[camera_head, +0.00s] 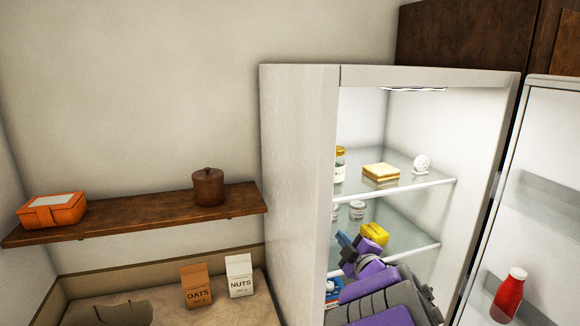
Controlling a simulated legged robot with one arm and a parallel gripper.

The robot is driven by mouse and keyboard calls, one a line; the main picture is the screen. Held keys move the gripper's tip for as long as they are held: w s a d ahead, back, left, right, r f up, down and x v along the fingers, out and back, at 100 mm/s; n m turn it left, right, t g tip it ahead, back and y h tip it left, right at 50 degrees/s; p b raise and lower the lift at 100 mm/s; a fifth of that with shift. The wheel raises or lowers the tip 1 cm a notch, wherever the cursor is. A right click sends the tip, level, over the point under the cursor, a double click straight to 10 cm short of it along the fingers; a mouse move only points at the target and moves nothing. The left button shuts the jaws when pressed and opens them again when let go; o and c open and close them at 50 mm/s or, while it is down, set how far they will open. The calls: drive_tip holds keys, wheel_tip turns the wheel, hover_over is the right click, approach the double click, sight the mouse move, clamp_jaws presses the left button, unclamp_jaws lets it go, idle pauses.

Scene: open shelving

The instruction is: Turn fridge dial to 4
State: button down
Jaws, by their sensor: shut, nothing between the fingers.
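The white fridge (298,150) stands open, with its lit inside showing. A small round white piece with markings, which looks like the dial (422,163), shows above the right end of the upper glass shelf. Its numbers and setting are too small to read. My gripper (347,241) is inside the fridge opening, below the upper shelf, to the left of the dial and lower than it. It is shut and empty, apart from the dial. My purple and grey arm hides part of the lower fridge.
A sandwich (381,172) and a yellow-lidded jar (340,165) sit on the upper shelf. Small jars and a yellow item (373,234) are below, close to my gripper. The fridge door (545,150) with a red bottle (509,296) stands open at right.

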drive_tip(key=r+p, duration=0.1)
drive_tip(key=p, duration=0.3)
drive_tip(key=s+d+r+p, duration=0.1)
drive_tip(key=p, duration=0.3)
drive_tip(key=shift+r+n+p, duration=0.2)
drive_tip(key=shift+n+p, duration=0.1)
drive_tip(key=shift+p, duration=0.05)
drive_tip(key=x, duration=0.7)
drive_tip(key=shift+a, duration=0.1)
drive_tip(key=shift+s+a+r, duration=0.1)
drive_tip(key=shift+s+a+f+b, duration=0.1)
drive_tip(key=shift+a+f+b, duration=0.25)
drive_tip(key=shift+b, duration=1.05)
drive_tip(key=shift+d+f, duration=0.3)
idle(0.3)
